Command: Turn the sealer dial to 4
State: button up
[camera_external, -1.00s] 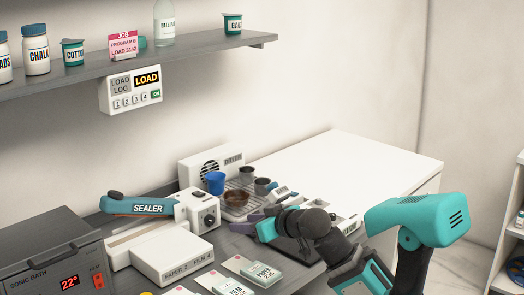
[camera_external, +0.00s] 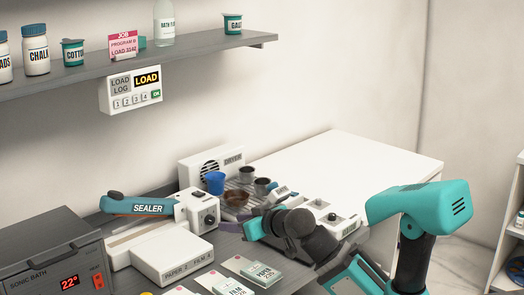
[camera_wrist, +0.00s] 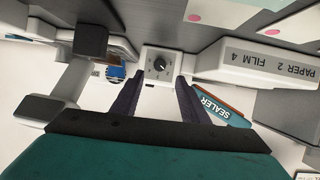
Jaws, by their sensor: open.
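The sealer (camera_external: 146,207) stands on the bench at the back, with a teal lever and a white end box. Its dark round dial (camera_external: 209,219) faces front on that box. In the wrist view the dial (camera_wrist: 160,64) is near the upper middle, with a light mark on its knob; the scale is too small to read. My gripper (camera_external: 230,219) is open, its dark fingers pointing at the dial box from the right. In the wrist view my gripper (camera_wrist: 161,81) has one finger on each side below the dial, apparently short of it, with nothing between them.
A white block reading "PAPER 2 FILM 4" (camera_external: 173,262) lies in front of the sealer. The dryer (camera_external: 193,165) and a rack with cups (camera_external: 238,199) stand close behind my gripper. Paper packs (camera_external: 262,273) lie in front; the sonic bath (camera_external: 45,265) is at left.

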aim_at(212, 221)
jog(key=shift+p+x, duration=1)
jog(key=shift+x, duration=0.5)
jog(key=shift+b+x, duration=0.6)
jog(key=shift+x, duration=2.35)
grip_shut()
